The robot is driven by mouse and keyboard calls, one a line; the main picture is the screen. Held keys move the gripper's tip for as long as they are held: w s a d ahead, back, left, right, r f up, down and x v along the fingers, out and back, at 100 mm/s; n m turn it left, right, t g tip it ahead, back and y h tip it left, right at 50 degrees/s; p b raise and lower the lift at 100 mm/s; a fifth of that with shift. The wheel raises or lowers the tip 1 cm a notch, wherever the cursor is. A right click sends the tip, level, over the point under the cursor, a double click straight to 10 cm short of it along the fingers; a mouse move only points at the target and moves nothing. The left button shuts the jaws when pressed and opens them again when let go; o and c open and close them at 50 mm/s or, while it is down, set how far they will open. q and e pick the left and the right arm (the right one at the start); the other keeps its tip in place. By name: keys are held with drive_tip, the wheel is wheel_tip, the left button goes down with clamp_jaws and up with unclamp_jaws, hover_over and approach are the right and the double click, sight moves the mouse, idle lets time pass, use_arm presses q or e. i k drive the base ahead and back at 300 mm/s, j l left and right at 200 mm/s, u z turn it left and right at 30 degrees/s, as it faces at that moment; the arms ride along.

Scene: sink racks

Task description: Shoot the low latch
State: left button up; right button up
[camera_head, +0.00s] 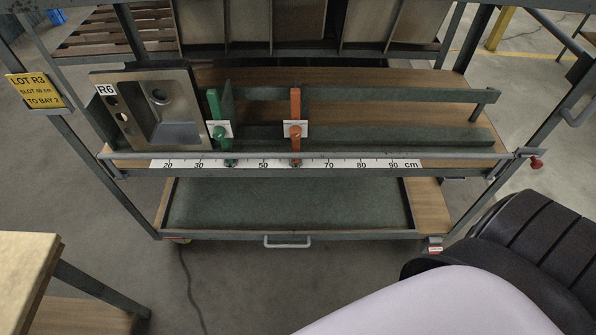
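A dark grey rack on castors fills the middle of the head view. A red knob (537,162) sits on a small metal fitting (526,153) at the right end of its front rail (460,171). This looks like the latch, but I cannot tell whether its bolt is out or in. A green divider (216,118) and an orange-red divider (295,122) stand on the middle level, each with a white plate and a knob. A steel sink (168,113) marked R6 leans left of the green divider. Neither of my grippers is in view.
A centimetre scale (350,163) runs along the front rail. Below it is a green-lined tray (292,236) with a front handle (287,245). A yellow LOT R3 sign (38,92) hangs at the left. A wooden-topped table (25,262) stands at the lower left. The middle level's right part is clear.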

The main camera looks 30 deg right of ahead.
sight(535, 164)
drive_tip(key=z, duration=2.65)
drive_tip(key=u, duration=0.4)
drive_tip(key=j+u, duration=0.1)
drive_tip(key=u, duration=1.1)
drive_tip(key=z, duration=1.7)
drive_tip(key=i+l+z, duration=0.15)
drive_tip(key=i, duration=0.1)
